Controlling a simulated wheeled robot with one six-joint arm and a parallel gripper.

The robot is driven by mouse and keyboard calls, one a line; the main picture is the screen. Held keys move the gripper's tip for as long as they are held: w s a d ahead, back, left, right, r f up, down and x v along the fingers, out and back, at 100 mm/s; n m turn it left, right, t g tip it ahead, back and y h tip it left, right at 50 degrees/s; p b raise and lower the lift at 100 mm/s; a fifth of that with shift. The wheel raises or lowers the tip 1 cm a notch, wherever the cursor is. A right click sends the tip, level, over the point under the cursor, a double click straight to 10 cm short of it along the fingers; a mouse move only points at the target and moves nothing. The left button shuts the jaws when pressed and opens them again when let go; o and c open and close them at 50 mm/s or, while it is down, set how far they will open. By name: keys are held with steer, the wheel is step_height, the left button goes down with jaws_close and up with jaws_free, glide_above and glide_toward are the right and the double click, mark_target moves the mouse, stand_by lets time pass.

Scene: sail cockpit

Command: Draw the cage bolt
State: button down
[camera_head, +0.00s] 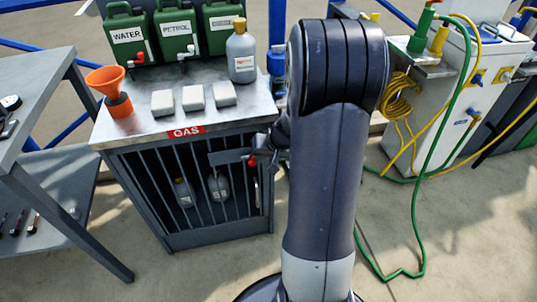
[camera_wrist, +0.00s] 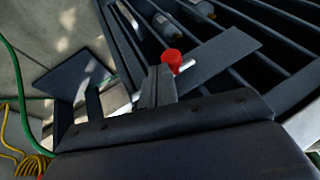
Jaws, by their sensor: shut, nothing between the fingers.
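The gas cage (camera_head: 195,190) is a grey barred cabinet with a red "GAS" label on its top edge. Its bolt has a red knob (camera_head: 252,162) at the right side of the barred front, beside a dark flat plate (camera_head: 228,156). In the wrist view the red knob (camera_wrist: 172,57) stands on a pale metal bolt, with the plate (camera_wrist: 222,58) to its right. My gripper (camera_wrist: 158,76) is shut and empty, its tips close to the knob; I cannot tell whether they touch. In the head view my gripper (camera_head: 264,150) is partly hidden by my arm.
Grey bottles (camera_head: 219,186) stand inside the cage. On its top are an orange funnel (camera_head: 108,84), pale blocks (camera_head: 194,98), a bottle (camera_head: 241,55) and green cans (camera_head: 175,32). A grey table (camera_head: 35,95) is left; green and yellow hoses (camera_head: 418,225) lie right.

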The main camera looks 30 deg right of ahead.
steer(key=a, duration=0.2)
steer(key=w+a+b, duration=0.1)
steer(key=a, duration=0.2)
steer(key=shift+w, duration=0.2)
stand_by(0.5)
